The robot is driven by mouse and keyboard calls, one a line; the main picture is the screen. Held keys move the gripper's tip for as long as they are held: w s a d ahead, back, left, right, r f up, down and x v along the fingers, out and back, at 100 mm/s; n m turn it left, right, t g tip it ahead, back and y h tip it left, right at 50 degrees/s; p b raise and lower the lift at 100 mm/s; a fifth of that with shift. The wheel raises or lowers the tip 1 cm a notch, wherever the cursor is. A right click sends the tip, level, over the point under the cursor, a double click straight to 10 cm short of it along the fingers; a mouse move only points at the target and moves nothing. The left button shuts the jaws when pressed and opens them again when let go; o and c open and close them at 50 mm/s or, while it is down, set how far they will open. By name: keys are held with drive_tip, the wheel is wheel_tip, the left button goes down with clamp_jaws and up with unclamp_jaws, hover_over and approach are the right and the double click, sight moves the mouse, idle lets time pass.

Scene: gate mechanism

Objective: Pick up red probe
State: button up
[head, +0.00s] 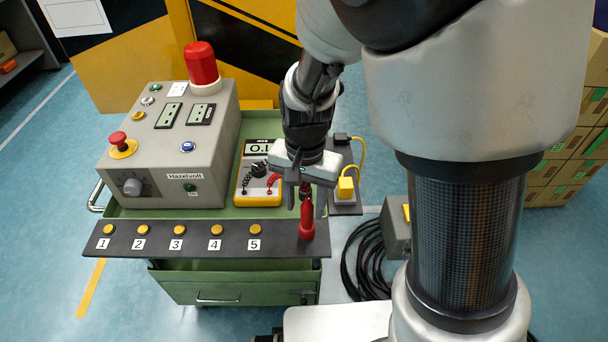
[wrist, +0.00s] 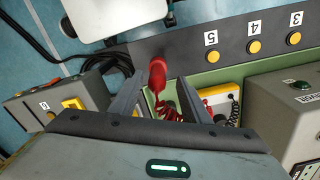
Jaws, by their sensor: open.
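The red probe (head: 307,222) stands upright at the right end of the dark numbered strip on the cart. In the wrist view the red probe (wrist: 158,74) shows near the tips of the two fingers, with a coiled red cord beside it. My gripper (head: 307,204) points down over the probe with its fingers open, one on each side of it in the head view. The open gripper (wrist: 163,84) also shows in the wrist view. Whether either finger touches the probe cannot be told.
A yellow meter (head: 246,190) with coiled leads lies left of my gripper. A grey control box (head: 150,180) with a red beacon stands further left. Yellow buttons (head: 178,230) line the strip. A yellow plug (head: 345,188) sits at right, and black cable (head: 365,262) lies on the floor.

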sight(307, 215)
drive_tip(key=f, duration=0.1)
drive_tip(key=f+b, duration=0.1)
drive_tip(key=f, duration=0.3)
drive_tip(key=shift+w+d+b, duration=0.1)
drive_tip(key=shift+d+b, duration=0.25)
drive_tip(key=shift+b, duration=0.05)
drive_tip(key=shift+r, duration=0.1)
drive_tip(key=shift+c, duration=0.3)
clamp_jaws()
drive_tip(key=shift+r, duration=0.1)
